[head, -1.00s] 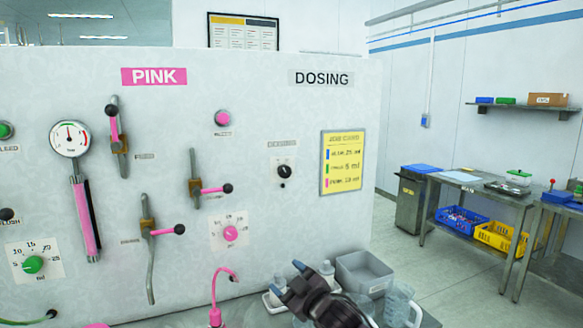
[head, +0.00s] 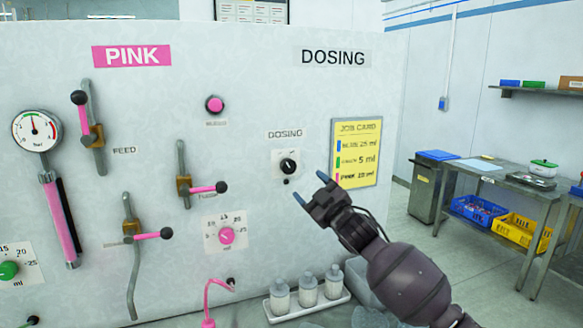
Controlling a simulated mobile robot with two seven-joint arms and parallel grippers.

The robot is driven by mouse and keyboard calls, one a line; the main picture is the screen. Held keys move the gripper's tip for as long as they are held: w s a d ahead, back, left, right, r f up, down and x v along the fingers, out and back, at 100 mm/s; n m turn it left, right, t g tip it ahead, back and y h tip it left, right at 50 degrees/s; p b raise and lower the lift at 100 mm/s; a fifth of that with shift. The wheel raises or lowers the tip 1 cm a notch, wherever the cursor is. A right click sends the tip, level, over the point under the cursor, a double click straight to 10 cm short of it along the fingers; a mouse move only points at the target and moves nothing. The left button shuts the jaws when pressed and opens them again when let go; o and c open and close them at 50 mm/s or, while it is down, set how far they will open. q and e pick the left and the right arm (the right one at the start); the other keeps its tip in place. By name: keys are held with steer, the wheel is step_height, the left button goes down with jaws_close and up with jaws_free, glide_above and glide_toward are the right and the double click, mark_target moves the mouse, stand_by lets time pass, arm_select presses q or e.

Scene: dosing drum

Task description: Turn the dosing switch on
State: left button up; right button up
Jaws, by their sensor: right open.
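The dosing switch (head: 288,166) is a black rotary knob on a white plate, under a small DOSING label on the white panel (head: 260,110). Its white pointer mark is small, and I cannot tell its setting surely. My right gripper (head: 311,188) is open and empty, with blue fingertips pointing up and left. In the picture it is just below and right of the switch, apart from it. My left gripper is not in view.
A yellow job card (head: 356,152) is right of the switch. The pink dial (head: 227,235) and valve levers (head: 205,188) are to the left. White bottles (head: 307,288) stand in a tray below. A steel bench (head: 490,178) is at the right.

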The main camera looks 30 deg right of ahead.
mark_target(290, 167)
steer(key=p+x, duration=0.2)
steer(key=x, duration=0.7)
steer(key=shift+w, duration=0.3)
steer(key=c, duration=0.9)
steer(key=shift+c, duration=0.2)
